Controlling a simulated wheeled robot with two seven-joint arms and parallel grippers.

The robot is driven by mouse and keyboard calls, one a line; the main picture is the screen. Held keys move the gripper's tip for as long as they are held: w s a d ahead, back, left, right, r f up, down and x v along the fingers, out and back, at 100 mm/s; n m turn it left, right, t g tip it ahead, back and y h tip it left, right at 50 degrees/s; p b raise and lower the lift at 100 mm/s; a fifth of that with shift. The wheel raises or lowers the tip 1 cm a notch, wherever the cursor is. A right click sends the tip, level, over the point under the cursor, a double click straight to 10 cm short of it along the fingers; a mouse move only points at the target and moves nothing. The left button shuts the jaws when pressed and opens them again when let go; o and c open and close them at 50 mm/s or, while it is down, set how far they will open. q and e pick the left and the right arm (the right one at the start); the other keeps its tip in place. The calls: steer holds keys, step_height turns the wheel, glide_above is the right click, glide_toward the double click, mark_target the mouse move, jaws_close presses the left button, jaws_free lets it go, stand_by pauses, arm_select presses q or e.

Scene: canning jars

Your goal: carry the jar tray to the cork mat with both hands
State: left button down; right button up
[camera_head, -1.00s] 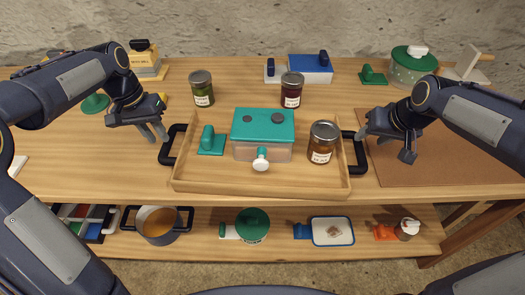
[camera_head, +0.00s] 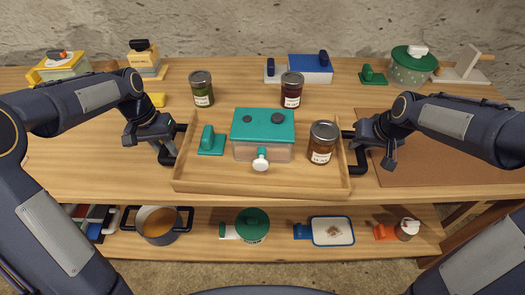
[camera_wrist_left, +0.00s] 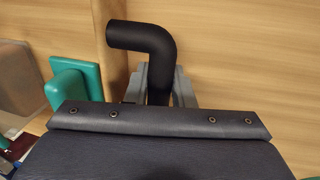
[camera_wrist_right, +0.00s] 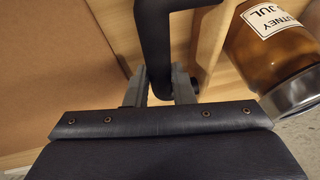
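The jar tray (camera_head: 262,188) is a wooden tray with a black handle at each end, standing flat on the table. It holds a lidded teal box (camera_head: 263,125) and an amber jar (camera_head: 322,143). My left gripper (camera_head: 166,152) has its fingers on both sides of the left handle (camera_wrist_left: 143,37), seemingly closed on it. My right gripper (camera_head: 360,148) has its fingers on both sides of the right handle (camera_wrist_right: 156,40), also seemingly closed. The cork mat (camera_head: 440,165) lies right of the tray, partly hidden by my right arm.
A green jar (camera_head: 202,91) and a dark red jar (camera_head: 291,91) stand behind the tray. A teal block (camera_head: 210,141) is in it. Other containers line the back edge. A lower shelf (camera_head: 280,250) holds a pot (camera_head: 158,224) and several small items. The mat's visible part is bare.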

jaws_close()
arm_select(q)
steer(key=shift+w+r, duration=0.1)
steer(key=shift+r, duration=0.15)
arm_select(e)
steer(key=shift+w+r, duration=0.1)
steer(key=shift+r, duration=0.15)
